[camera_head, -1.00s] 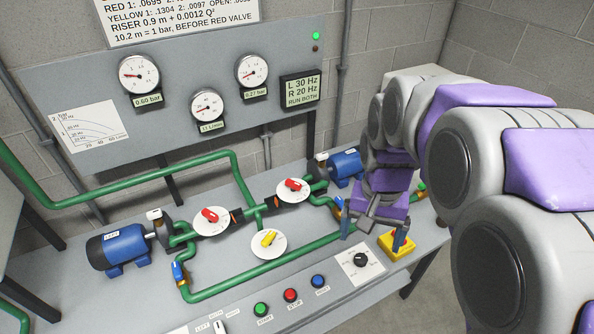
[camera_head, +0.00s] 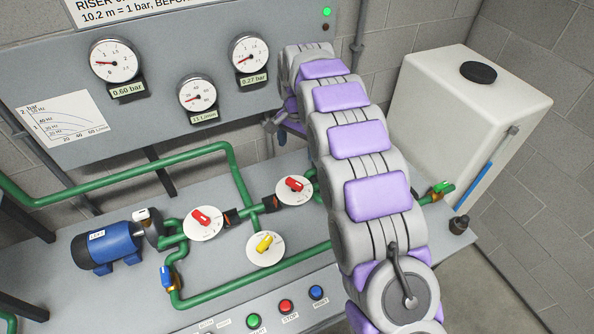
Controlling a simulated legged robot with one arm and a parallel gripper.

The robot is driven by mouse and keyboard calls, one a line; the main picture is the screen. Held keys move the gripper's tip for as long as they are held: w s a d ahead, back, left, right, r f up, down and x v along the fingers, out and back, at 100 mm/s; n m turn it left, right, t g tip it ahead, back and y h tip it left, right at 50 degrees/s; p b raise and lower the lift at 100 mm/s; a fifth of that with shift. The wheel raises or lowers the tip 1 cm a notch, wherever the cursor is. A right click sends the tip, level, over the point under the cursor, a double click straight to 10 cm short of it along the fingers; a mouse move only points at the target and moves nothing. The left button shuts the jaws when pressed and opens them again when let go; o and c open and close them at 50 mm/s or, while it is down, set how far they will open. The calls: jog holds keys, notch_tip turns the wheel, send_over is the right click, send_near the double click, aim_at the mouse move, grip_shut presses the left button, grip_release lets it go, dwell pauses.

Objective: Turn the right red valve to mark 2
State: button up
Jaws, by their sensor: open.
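The right red valve (camera_head: 294,185) sits on a round white dial (camera_head: 287,199) on the green piping, just left of my arm. Its dial marks are too small to read. The left red valve (camera_head: 201,216) and the yellow valve (camera_head: 264,243) are on their own white dials. My gripper (camera_head: 276,131) is open and empty, above and behind the right red valve in the picture, near the lower right of the gauge panel. It is partly hidden by my arm and touches no valve.
My arm hides the right pump, the readout and the yellow button box. Three gauges hang on the panel (camera_head: 150,115). A blue pump (camera_head: 105,246) stands at left, a white tank (camera_head: 440,95) at right. Green, red and blue buttons (camera_head: 286,306) line the front edge.

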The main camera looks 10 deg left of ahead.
jog(key=w+a+f, duration=0.1)
jog(key=b, duration=0.2)
send_near(294, 182)
notch_tip(294, 182, down, 9)
jog(key=shift+s+d+f, duration=0.1)
jog(key=shift+f, duration=0.05)
dwell(0.4)
jog(key=c, duration=1)
jog(key=shift+c, duration=0.2)
